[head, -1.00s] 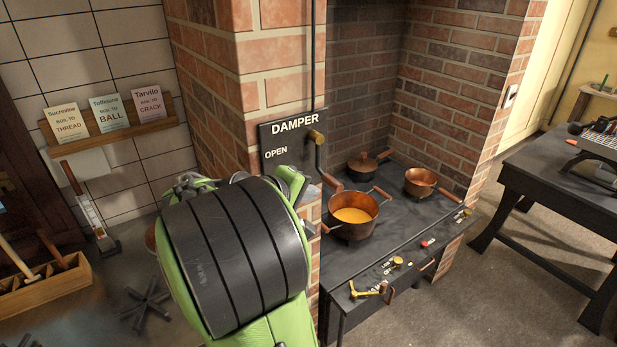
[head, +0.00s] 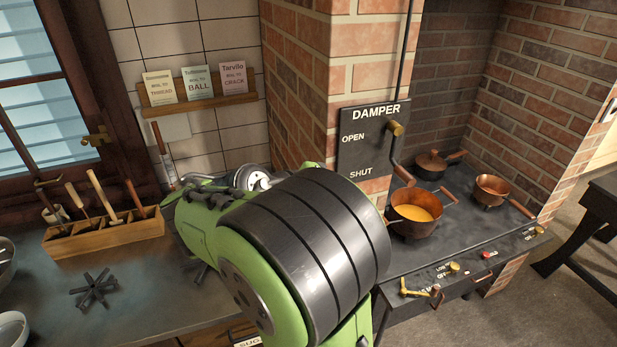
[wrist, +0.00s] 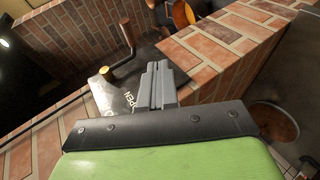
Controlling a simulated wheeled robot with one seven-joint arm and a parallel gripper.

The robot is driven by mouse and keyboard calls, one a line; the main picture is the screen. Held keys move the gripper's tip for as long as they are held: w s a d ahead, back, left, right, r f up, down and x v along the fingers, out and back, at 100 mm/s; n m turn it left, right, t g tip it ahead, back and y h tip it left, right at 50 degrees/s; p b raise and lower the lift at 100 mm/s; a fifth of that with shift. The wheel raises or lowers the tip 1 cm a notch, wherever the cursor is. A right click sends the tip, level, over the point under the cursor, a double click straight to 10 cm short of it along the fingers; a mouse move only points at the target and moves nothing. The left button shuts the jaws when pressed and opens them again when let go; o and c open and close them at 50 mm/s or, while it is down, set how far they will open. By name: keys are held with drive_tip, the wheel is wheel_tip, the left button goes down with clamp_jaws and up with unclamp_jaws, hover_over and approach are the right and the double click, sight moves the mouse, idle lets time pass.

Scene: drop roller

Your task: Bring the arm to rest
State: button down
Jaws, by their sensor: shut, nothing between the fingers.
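My gripper (wrist: 158,78) shows in the wrist view with its two grey fingers pressed together and nothing between them. The fingers lie across the view of the dark damper plate (wrist: 117,88), beside its brass knob (wrist: 125,70); I cannot tell how far apart they are. In the head view my green and black arm fills the lower middle, and the gripper is hidden. There the damper plate (head: 362,152) hangs on the brick pillar, marked OPEN and SHUT, with its brass knob (head: 397,128) at the upper right, near the OPEN level.
The brick pillar (head: 300,75) stands close behind my arm. Right of it, the stove (head: 450,245) holds a copper pot of orange liquid (head: 416,213) and other pans. On the left, a counter (head: 150,290) carries a wooden tool box (head: 105,238) and a dark star-shaped piece (head: 94,289).

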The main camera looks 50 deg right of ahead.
drive_tip(key=s+a+f+n+t+y, duration=0.1)
drive_tip(key=a+y, duration=0.3)
drive_tip(key=a, duration=0.5)
drive_tip(key=s+a+f+n+t+y, duration=0.1)
drive_tip(key=a+t+y, duration=0.3)
drive_tip(key=a, duration=0.4)
drive_tip(key=s+a+f+n+t+y, duration=0.1)
drive_tip(key=a+f+n+t+y, duration=0.1)
drive_tip(key=a, duration=0.7)
drive_tip(key=shift+a+f+t+y, duration=0.35)
drive_tip(key=shift+f+t+y, duration=0.25)
drive_tip(key=shift+f+y, duration=0.35)
drive_tip(key=shift+r, duration=0.1)
